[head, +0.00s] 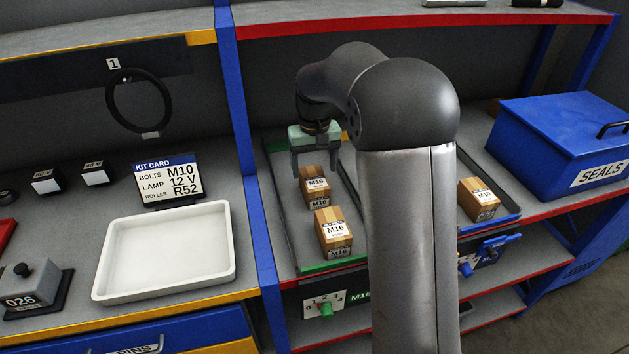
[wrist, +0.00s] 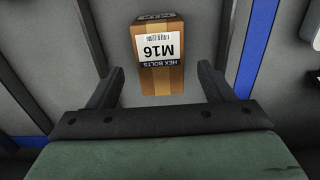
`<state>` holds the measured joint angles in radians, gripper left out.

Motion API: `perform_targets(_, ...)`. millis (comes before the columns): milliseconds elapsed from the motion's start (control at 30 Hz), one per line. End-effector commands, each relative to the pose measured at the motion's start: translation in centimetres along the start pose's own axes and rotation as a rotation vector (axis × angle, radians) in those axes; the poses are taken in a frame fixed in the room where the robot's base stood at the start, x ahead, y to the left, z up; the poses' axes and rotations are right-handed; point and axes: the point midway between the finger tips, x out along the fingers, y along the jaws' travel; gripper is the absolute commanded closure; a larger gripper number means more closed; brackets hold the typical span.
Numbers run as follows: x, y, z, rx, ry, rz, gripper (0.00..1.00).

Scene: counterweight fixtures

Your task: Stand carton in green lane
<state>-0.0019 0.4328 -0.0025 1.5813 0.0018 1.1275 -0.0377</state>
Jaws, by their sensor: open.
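Two brown M16 cartons are in the green-fronted lane (head: 332,265) in the head view. The farther carton (head: 316,188) is below my gripper, and the nearer carton (head: 334,232) is close to the lane's front edge. Both show a white label on top. My gripper (head: 315,168) is open and empty, fingers pointing down above the farther carton. In the wrist view one M16 carton (wrist: 161,62) lies beyond the fingertips of my gripper (wrist: 160,80), in line with the gap between them; I cannot tell which carton it is. My arm hides part of the lane's right side.
Another carton (head: 479,199) sits in the blue-edged lane to the right. A blue SEALS box (head: 562,140) stands farther right. A white tray (head: 228,262) and a kit card (head: 168,180) are to the left, past a blue upright (head: 240,95). A shelf (head: 420,14) runs above.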

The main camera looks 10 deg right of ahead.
Motion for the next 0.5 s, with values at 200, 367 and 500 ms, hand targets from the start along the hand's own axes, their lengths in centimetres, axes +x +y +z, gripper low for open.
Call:
perform_targets(200,-4.0,0.0,-0.1,0.0,0.003,0.0,0.26)
perform_targets(367,-5.4,0.0,0.0,0.0,0.001,0.0,0.26)
perform_targets(500,-5.7,0.0,0.0,0.0,0.0,0.0,0.26)
